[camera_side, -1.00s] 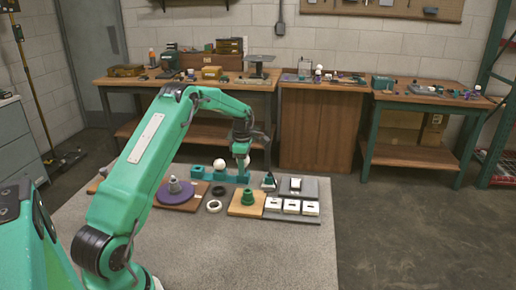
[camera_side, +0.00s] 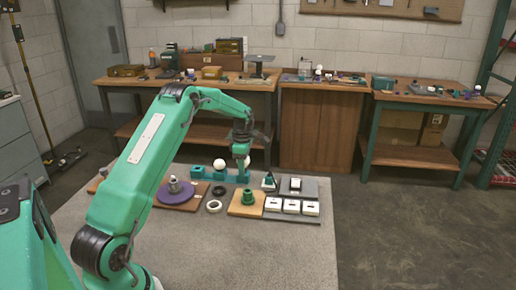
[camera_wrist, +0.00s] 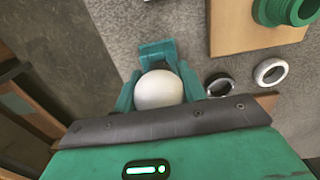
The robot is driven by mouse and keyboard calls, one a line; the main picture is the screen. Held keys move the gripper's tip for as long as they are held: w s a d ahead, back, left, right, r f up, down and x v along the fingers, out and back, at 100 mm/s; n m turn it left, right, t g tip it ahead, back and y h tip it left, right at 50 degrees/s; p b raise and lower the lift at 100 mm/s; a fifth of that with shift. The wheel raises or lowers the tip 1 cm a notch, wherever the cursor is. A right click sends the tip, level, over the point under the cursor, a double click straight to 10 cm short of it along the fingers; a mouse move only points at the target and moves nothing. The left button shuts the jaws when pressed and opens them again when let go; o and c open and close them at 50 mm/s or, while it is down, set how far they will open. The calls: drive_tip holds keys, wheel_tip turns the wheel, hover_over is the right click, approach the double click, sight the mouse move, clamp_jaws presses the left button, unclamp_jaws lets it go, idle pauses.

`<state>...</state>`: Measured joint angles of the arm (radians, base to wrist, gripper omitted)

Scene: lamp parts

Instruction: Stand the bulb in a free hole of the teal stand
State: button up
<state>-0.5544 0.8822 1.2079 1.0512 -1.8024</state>
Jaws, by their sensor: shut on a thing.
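The teal stand (camera_side: 230,178) is a low row of blocks behind the rings. A white round bulb (camera_side: 220,162) stands at its middle block, and the left block (camera_side: 197,171) shows no bulb. My gripper (camera_side: 243,161) is over the right end of the stand. In the wrist view, my gripper (camera_wrist: 157,92) is shut on a white bulb (camera_wrist: 158,90), with a teal finger on each side. A teal block (camera_wrist: 157,50) shows just beyond that bulb. The bulb's lower part is hidden, so I cannot tell whether it sits in the hole.
A black ring (camera_side: 218,190) and a white ring (camera_side: 214,206) lie in front of the stand. A tan board (camera_side: 246,203) with a green part (camera_side: 248,196) is at the front right. A purple disc (camera_side: 175,190) is at left, and a grey tray (camera_side: 292,216) with white blocks at right.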

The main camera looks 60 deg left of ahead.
drive_tip(key=shift+f, duration=0.15)
idle(0.4)
drive_tip(key=o, duration=0.9)
drive_tip(key=shift+o, duration=0.2)
